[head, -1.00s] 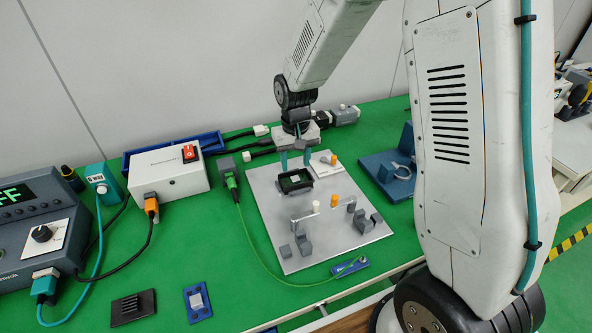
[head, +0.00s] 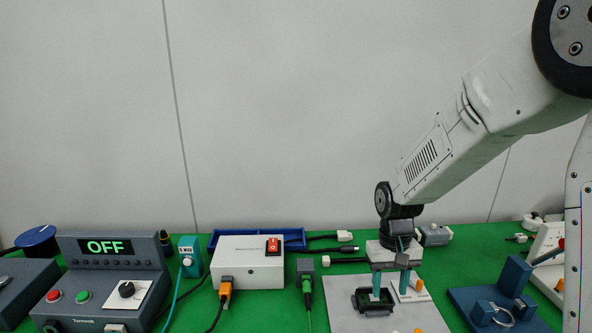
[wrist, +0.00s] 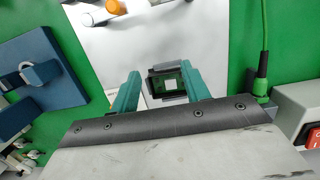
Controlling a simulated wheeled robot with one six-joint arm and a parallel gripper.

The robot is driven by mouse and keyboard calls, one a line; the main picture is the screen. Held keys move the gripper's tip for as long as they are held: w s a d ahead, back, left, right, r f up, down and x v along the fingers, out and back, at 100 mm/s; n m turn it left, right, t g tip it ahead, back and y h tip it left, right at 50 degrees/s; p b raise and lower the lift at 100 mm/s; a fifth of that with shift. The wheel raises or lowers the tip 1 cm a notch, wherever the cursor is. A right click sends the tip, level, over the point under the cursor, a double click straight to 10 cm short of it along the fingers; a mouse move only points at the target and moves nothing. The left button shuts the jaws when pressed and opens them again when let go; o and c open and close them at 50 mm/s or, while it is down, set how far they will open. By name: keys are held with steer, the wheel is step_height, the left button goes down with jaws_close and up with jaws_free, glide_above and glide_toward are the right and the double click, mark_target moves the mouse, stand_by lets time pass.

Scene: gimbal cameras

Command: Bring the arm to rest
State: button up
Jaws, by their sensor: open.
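My gripper (head: 391,285) hangs over the back part of the grey metal plate (head: 340,318), its green fingers apart. In the wrist view my gripper (wrist: 158,90) is open, with a gap between the fingers. A dark tray-like holder (head: 373,302) sits on the plate beneath it. In the wrist view this holder (wrist: 152,92) shows between and beyond the fingertips, with a green piece bearing a pale square (wrist: 173,83) in it. I cannot tell how far the fingertips are above the holder.
A white box with a red switch (head: 248,262) and a control unit reading OFF (head: 107,246) stand to the left. A green connector (head: 307,282) lies beside the plate. A blue fixture (head: 490,303) stands to the right. A blue bin (head: 290,233) is behind the white box.

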steer(key=s+d+r+t, duration=0.1)
steer(key=s+r, duration=0.8)
steer(key=s, duration=0.3)
steer(key=s+d+r+t, duration=0.1)
steer(key=s+r+t, duration=0.1)
steer(key=s+r, duration=0.7)
steer(key=shift+s+d+r, duration=0.15)
steer(key=shift+s+d, duration=0.25)
steer(key=shift+s, duration=1.15)
